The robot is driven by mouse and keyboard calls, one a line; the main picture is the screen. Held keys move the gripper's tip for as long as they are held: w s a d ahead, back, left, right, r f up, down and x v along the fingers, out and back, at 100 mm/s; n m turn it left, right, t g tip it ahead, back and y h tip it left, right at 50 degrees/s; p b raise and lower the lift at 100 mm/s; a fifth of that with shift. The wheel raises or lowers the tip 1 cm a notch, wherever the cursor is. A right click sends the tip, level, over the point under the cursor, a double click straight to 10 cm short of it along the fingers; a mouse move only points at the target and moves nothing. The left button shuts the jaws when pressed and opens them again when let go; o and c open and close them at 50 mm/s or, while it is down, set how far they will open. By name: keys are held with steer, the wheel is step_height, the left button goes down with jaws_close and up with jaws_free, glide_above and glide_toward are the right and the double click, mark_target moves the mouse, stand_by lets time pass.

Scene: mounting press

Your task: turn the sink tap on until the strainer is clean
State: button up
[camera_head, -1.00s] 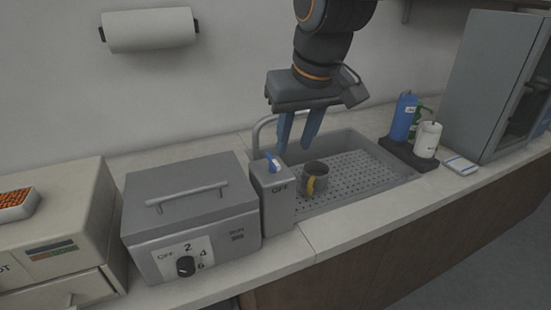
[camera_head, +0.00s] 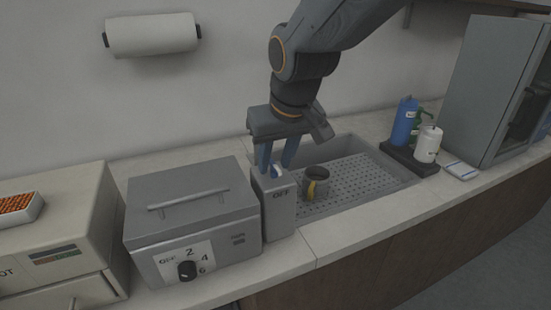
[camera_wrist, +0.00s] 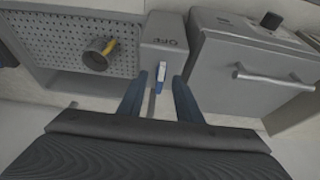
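The tap lever, blue and white (camera_head: 279,170), sits on top of a grey post (camera_head: 279,212) marked OFF at the sink's left end. It also shows in the wrist view (camera_wrist: 160,77). My gripper (camera_head: 275,160) is above the post, pointing down. In the wrist view my gripper (camera_wrist: 157,82) is open, with one blue finger on each side of the lever and gaps between. The strainer, a dark grey cup with a yellow handle (camera_head: 316,181), stands in the sink (camera_head: 365,172). Its inside is too small to judge. The spout is mostly hidden behind my gripper.
A grey lidded box with a dial (camera_head: 190,220) stands close left of the post. Blue and white bottles (camera_head: 427,143) stand on a dark tray right of the sink. A tall grey cabinet (camera_head: 495,85) is at the far right.

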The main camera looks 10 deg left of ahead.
jaws_close()
